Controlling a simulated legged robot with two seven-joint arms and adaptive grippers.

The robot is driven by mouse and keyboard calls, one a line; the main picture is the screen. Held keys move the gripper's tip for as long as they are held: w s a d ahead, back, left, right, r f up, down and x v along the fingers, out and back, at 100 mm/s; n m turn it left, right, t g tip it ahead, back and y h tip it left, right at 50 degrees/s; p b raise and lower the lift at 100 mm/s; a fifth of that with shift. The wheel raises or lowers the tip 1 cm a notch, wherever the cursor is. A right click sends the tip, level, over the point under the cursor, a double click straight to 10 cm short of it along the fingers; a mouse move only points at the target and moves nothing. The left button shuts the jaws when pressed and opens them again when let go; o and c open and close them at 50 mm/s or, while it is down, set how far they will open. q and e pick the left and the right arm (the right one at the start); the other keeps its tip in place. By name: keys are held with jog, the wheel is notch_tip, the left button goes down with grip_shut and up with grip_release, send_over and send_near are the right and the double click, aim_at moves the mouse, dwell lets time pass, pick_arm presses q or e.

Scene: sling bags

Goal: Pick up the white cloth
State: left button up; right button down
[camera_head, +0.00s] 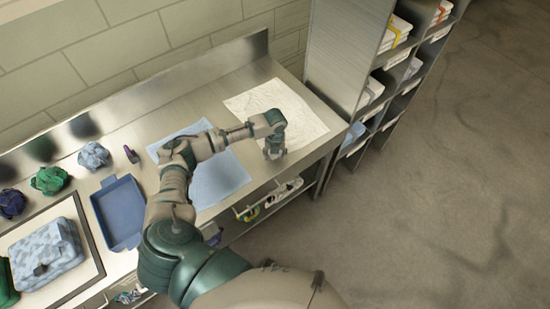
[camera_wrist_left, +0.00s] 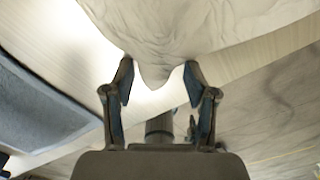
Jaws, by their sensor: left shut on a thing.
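The white cloth (camera_head: 262,98) lies spread and wrinkled at the right end of the metal counter. My left gripper (camera_head: 274,152) is at its near edge, pointing down. In the left wrist view the white cloth (camera_wrist_left: 190,30) fills the top, and a fold of it bulges down between the two fingers of my left gripper (camera_wrist_left: 159,80). My left arm crosses in front of the counter in the head view. My right gripper is not in view.
A light blue cloth (camera_head: 222,178) lies left of the white cloth, partly behind my arm. Further left are a blue tray (camera_head: 120,212), crumpled cloths (camera_head: 50,180) and a grey-blue bag (camera_head: 45,254). A shelf unit (camera_head: 345,50) stands right of the counter; floor beyond is clear.

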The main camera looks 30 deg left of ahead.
pick_arm(q)
jog(key=shift+s+d+f+p, duration=0.1)
jog(key=shift+s+d+p, duration=0.1)
jog(key=shift+s+p, duration=0.1)
jog(key=r+p, duration=0.3)
jog(key=shift+w+r, duration=0.15)
jog(key=shift+w, duration=0.1)
grip_shut()
notch_tip(320, 180, up, 53)
jog(key=p, duration=0.8)
jog(key=shift+r, duration=0.2)
